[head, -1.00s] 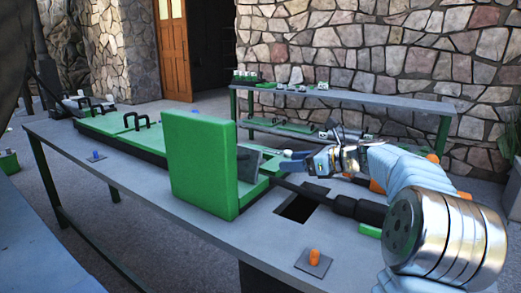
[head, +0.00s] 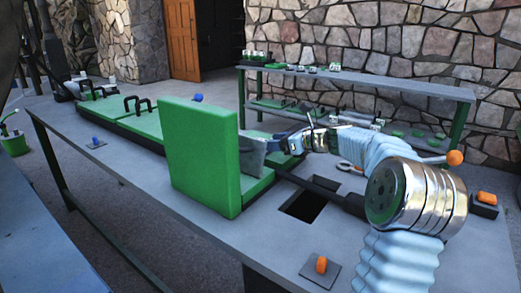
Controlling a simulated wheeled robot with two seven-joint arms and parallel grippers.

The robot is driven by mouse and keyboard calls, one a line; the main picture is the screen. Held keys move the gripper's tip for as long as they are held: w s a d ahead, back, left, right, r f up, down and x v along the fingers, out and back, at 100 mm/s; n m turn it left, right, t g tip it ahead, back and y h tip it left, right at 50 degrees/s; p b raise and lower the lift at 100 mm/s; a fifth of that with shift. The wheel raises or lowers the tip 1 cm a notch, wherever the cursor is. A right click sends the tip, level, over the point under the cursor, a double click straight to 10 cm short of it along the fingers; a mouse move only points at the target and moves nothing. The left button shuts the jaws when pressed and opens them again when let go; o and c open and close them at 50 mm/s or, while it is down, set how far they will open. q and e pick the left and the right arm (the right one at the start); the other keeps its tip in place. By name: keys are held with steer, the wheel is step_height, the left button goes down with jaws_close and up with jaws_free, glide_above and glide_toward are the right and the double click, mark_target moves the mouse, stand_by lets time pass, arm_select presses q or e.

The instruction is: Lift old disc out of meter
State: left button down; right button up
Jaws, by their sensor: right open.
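A green upright panel (head: 203,155), like a raised lid, stands on the long green-topped unit on the bench. A grey plate (head: 251,156) shows just right of the panel. My right gripper (head: 275,143) comes in from the right and is open, with its fingertips close beside the grey plate and the panel's right edge. I cannot tell whether they touch. No disc is clearly visible; the space behind the panel is hidden. My left gripper is not in view.
The grey bench (head: 130,165) has a square dark opening (head: 305,206) right of the panel. Orange knobs (head: 320,264) stand near its front and right, a blue knob (head: 95,141) at left. A shelf rack (head: 355,84) with small parts stands at the stone wall.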

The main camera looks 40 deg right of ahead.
steer(key=x, duration=0.3)
steer(key=shift+w+d, duration=0.1)
steer(key=shift+w, duration=0.15)
steer(key=shift+c, duration=0.4)
jaws_close()
